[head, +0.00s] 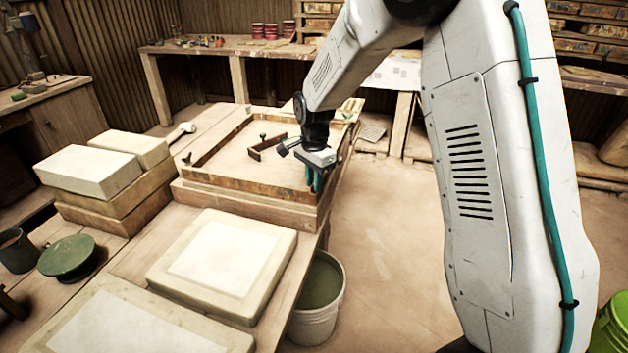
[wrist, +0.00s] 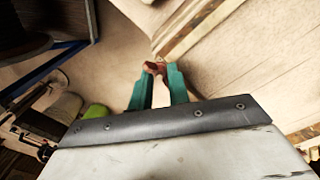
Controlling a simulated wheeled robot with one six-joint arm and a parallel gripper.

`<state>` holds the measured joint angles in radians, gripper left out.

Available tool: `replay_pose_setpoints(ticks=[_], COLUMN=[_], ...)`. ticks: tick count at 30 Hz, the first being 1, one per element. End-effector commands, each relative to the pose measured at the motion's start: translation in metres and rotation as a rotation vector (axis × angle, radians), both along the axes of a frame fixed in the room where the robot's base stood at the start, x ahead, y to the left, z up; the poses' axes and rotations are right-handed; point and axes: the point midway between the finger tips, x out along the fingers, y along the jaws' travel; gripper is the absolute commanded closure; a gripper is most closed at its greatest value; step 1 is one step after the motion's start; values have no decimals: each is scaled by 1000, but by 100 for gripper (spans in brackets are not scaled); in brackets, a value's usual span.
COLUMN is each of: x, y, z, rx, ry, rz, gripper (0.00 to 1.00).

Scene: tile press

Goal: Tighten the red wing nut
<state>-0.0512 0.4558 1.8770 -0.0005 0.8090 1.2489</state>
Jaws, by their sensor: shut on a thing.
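The red wing nut (wrist: 153,68) shows as a small reddish piece between my fingertips in the wrist view. My gripper (wrist: 155,72) has teal fingers, and they are shut on it. In the head view my gripper (head: 315,182) points down at the near right corner of the wooden frame (head: 240,187) of the press. The wing nut cannot be made out there, as the fingers and wrist cover it. Its thread and how far it sits down are too small to tell.
A pale slab mould (head: 175,277) lies in front of the frame. A stack of blocks (head: 90,172) stands at the left, by a green round lid (head: 68,257). A grey bucket (head: 318,300) stands on the floor below the table's right edge.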

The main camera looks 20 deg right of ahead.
Motion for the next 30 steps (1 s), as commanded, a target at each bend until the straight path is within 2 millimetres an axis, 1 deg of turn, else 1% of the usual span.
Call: replay_pose_setpoints(ticks=[9, 21, 22, 23, 24, 30], x=[0, 0, 0, 0, 0, 0], y=[0, -1, -1, -1, -1, 0], z=[0, 0, 0, 0, 0, 0], rx=[0, 0, 0, 0, 0, 0], ry=[-1, -1, -1, -1, -1, 0], rz=[-74, -80, -79, -79, -79, -77], gripper=[100, 100, 72, 63, 62, 62])
